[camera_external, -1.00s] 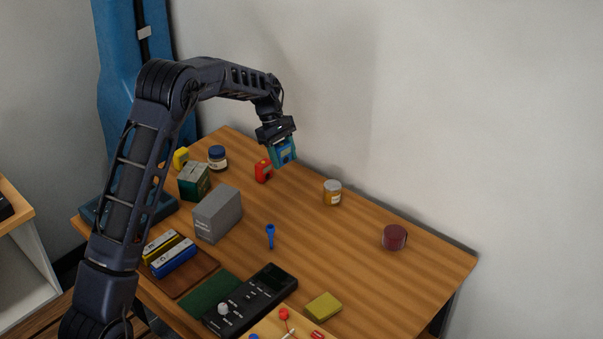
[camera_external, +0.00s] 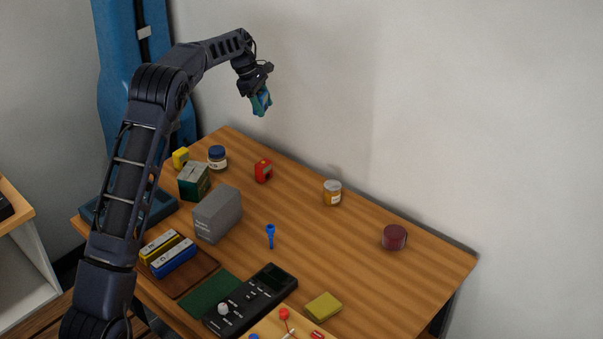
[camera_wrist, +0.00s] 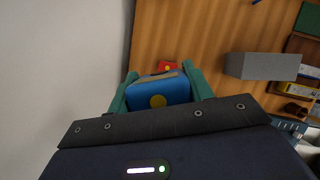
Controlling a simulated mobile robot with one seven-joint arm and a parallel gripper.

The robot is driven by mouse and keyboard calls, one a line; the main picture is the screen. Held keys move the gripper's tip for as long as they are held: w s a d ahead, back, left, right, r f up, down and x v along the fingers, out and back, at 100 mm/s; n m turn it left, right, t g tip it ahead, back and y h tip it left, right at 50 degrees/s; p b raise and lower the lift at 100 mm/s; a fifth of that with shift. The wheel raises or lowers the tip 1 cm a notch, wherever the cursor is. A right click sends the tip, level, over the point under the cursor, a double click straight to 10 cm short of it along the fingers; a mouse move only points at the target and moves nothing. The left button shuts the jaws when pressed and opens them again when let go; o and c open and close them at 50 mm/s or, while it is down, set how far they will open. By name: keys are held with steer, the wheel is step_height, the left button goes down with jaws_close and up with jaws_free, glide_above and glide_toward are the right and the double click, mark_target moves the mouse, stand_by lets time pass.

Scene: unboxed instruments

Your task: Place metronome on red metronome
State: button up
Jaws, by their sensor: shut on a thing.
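My gripper (camera_external: 262,101) is raised well above the back edge of the table. It is shut on a blue metronome with a yellow round mark, which shows between the green fingers in the wrist view (camera_wrist: 160,91). The held metronome is tilted in the outside view, and the fingers cover much of it there. The red metronome (camera_external: 263,171) stands on the table near its back edge, below my gripper and apart from it. In the wrist view the red metronome (camera_wrist: 167,65) shows just beyond the held one, partly hidden by it.
A grey box (camera_external: 217,214), a green box (camera_external: 194,182), a dark blue-lidded jar (camera_external: 217,158) and a yellow item (camera_external: 181,158) stand left of the red metronome. The wall is close behind.

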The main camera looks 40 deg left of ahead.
mark_target(264, 163)
step_height(264, 163, down, 19)
steer(key=shift+f, duration=0.1)
stand_by(0.5)
steer(key=o, duration=1)
steer(key=shift+f, duration=0.1)
steer(key=v, duration=1.2)
steer(key=shift+r, duration=0.2)
